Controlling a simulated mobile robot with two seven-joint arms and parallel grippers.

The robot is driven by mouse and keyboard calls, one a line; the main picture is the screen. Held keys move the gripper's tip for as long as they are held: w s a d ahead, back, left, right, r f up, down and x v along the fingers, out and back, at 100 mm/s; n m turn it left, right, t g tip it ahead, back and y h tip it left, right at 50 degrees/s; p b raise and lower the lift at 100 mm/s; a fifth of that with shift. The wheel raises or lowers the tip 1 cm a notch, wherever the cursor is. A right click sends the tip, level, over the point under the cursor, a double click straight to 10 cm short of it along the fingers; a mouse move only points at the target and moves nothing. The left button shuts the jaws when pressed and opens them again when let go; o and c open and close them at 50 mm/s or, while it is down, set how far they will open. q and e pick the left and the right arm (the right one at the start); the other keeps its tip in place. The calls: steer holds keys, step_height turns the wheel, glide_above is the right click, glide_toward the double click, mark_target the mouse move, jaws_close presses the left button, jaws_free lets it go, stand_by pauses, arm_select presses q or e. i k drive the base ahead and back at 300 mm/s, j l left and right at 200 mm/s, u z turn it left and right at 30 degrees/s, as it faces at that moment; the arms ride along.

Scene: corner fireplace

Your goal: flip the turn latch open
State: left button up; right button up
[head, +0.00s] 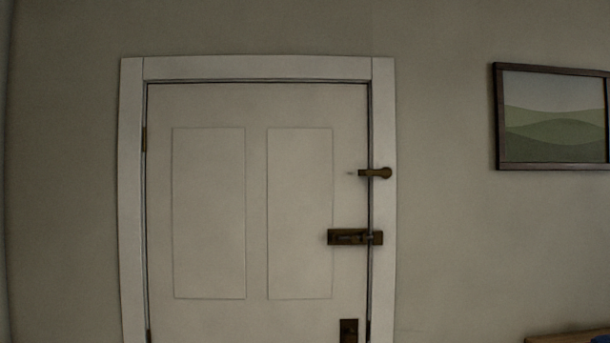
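The turn latch (376,173) is a small dark bronze piece at the right edge of the white door (256,215). It lies horizontally, with its rounded end on the door frame (383,120) and its narrow end reaching left over the door's edge. Below it, a dark slide bolt (349,237) also spans the gap between door and frame. The door looks shut in its frame. Neither of my grippers shows in the head view.
A dark handle plate (348,331) sits low on the door, cut off by the bottom edge. A framed landscape picture (552,117) hangs on the wall at the right. A wooden surface (570,338) shows at the bottom right corner. Nothing stands in front of the door in view.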

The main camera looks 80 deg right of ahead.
mark_target(361, 173)
steer(key=z, duration=2.95)
steer(key=i+z, duration=0.25)
steer(key=i, duration=0.2)
steer(key=i+j+z, duration=0.2)
steer(key=i, duration=0.25)
steer(key=i+z, duration=0.25)
steer(key=i, duration=0.2)
